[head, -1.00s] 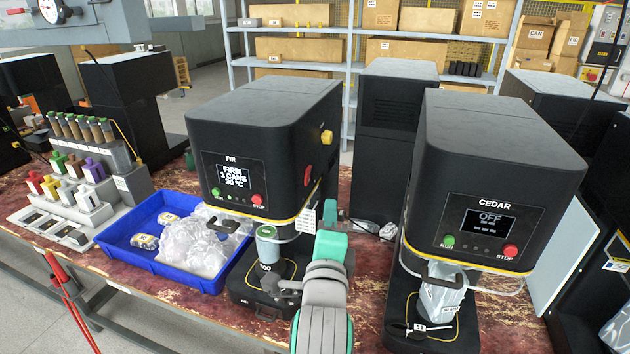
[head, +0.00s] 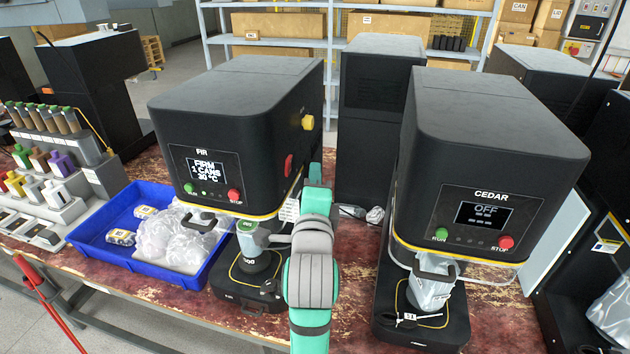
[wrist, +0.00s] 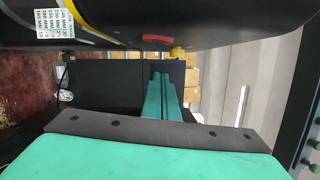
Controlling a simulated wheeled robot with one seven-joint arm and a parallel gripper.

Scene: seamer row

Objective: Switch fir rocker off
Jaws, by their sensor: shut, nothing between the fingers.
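The FIR machine (head: 235,130) is a black box with a lit display reading "FIRM 1 CANS 30 °C". On its right side are a red part (head: 289,166), which looks like the rocker, and a yellow knob (head: 307,122). I cannot tell which way the rocker is tipped. In the wrist view the red part (wrist: 157,38) and the yellow knob (wrist: 178,51) show at the top, edge-on. My gripper (wrist: 160,76) is shut and empty, its green fingers pointing ahead below them, apart from both in the picture. In the head view my wrist mostly hides the fingers.
The CEDAR machine (head: 484,160), its display reading OFF, stands to the right across a narrow gap. A blue tray (head: 165,262) with clear bags sits left of FIR's base. A can (head: 250,240) stands under FIR. A dark cabinet (head: 372,120) stands behind the gap.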

